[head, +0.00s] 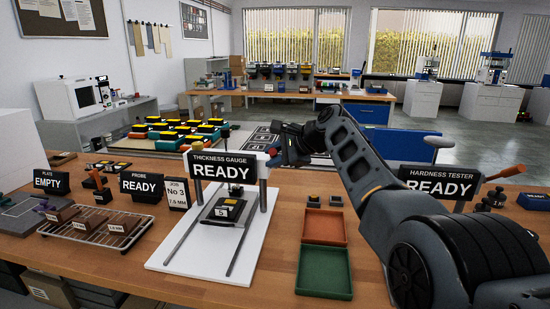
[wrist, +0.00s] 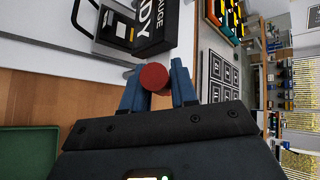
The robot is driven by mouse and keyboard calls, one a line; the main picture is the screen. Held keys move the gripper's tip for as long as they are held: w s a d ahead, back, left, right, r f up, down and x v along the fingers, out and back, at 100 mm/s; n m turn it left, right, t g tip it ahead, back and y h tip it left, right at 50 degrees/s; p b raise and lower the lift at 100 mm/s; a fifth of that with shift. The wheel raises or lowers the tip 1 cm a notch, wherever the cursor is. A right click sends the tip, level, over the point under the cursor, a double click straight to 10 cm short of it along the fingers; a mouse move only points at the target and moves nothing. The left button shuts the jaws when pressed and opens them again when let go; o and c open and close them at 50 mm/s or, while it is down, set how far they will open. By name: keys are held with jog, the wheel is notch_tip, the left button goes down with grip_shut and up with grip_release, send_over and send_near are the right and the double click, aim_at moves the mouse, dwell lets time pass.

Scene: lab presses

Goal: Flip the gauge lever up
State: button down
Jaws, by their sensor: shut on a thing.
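The thickness gauge (head: 172,257) has a white base, two posts and a black sign (head: 221,170) reading "THICKNESS GAUGE READY". A black and yellow block (head: 228,210) marked 5 sits on its stage. The sign also shows sideways in the wrist view (wrist: 150,25). My gripper (head: 274,156) is at the right side of the sign. In the wrist view its blue fingers are shut on the red knob (wrist: 154,77) of the gauge lever. The knob shows partly in the head view (head: 271,151). The lever's shaft is hidden, so its angle cannot be told.
A wire rack (head: 82,236) with brown blocks is at the left. The hardness tester sign (head: 437,181) stands at the right. Bare wood lies between gauge and trays.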

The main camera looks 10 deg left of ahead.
jog(key=shift+w+r, duration=0.1)
dwell(0.3)
jog(key=c, duration=1)
grip_release()
jog(key=shift+d, duration=0.1)
jog(key=v, duration=0.7)
jog(key=shift+d, duration=0.2)
jog(key=shift+r, duration=0.15)
jog(key=shift+s, duration=0.3)
